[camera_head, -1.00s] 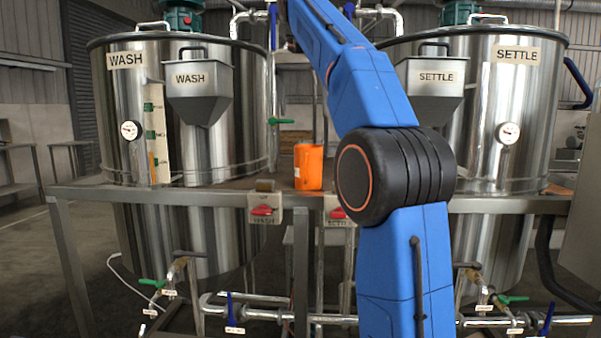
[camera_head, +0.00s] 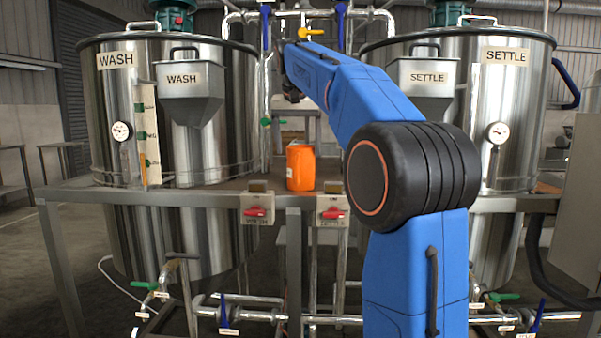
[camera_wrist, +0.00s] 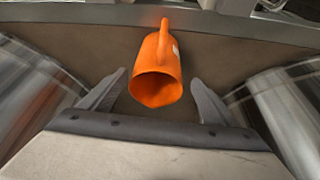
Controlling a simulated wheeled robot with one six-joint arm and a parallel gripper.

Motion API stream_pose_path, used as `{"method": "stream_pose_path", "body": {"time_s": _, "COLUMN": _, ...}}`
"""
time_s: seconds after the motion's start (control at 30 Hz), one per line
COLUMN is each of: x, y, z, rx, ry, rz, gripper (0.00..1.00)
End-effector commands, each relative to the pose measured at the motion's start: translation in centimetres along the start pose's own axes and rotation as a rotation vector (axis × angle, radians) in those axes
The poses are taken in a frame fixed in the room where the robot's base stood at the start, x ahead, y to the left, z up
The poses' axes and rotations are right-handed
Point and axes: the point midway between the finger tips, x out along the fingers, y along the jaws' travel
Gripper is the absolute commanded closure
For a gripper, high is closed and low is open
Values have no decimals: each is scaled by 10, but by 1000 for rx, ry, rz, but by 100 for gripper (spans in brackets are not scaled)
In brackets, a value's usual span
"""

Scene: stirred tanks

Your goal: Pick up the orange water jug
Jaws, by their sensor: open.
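The orange water jug (camera_head: 301,167) stands upright on the brown shelf between the two tanks in the head view. In the wrist view the jug (camera_wrist: 158,72) shows from above, its open mouth toward me and its handle pointing away. My gripper (camera_wrist: 152,98) is open, with one finger on each side of the jug's near end in that picture. The fingers do not touch the jug, and I cannot tell how far above it they are. In the head view the dark end of my arm (camera_head: 292,92) hangs above and slightly left of the jug; its fingers are not clear there.
The WASH tank (camera_head: 220,110) stands left of the jug and the SETTLE tank (camera_head: 508,110) right, each with a grey hopper. Pipes and a yellow-handled valve (camera_head: 311,32) are behind my arm.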

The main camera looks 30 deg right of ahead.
Motion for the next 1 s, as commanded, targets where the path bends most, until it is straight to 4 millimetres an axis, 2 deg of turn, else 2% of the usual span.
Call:
{"method": "stream_pose_path", "body": {"time_s": 0.4, "x": 47, "y": 5, "z": 0, "rx": 0, "ry": -1, "rz": 1, "gripper": 18}}
{"method": "stream_pose_path", "body": {"time_s": 0.67, "x": 50, "y": 4, "z": 0, "rx": 0, "ry": -1, "rz": 1, "gripper": 18}}
{"method": "stream_pose_path", "body": {"time_s": 0.7, "x": 50, "y": 4, "z": 0, "rx": 0, "ry": -1, "rz": 1, "gripper": 20}}
{"method": "stream_pose_path", "body": {"time_s": 0.8, "x": 50, "y": 4, "z": 0, "rx": 0, "ry": -1, "rz": 1, "gripper": 44}}
{"method": "stream_pose_path", "body": {"time_s": 0.9, "x": 50, "y": 4, "z": 0, "rx": 0, "ry": -1, "rz": 1, "gripper": 63}}
{"method": "stream_pose_path", "body": {"time_s": 1.0, "x": 50, "y": 4, "z": 0, "rx": 0, "ry": -1, "rz": 1, "gripper": 63}}
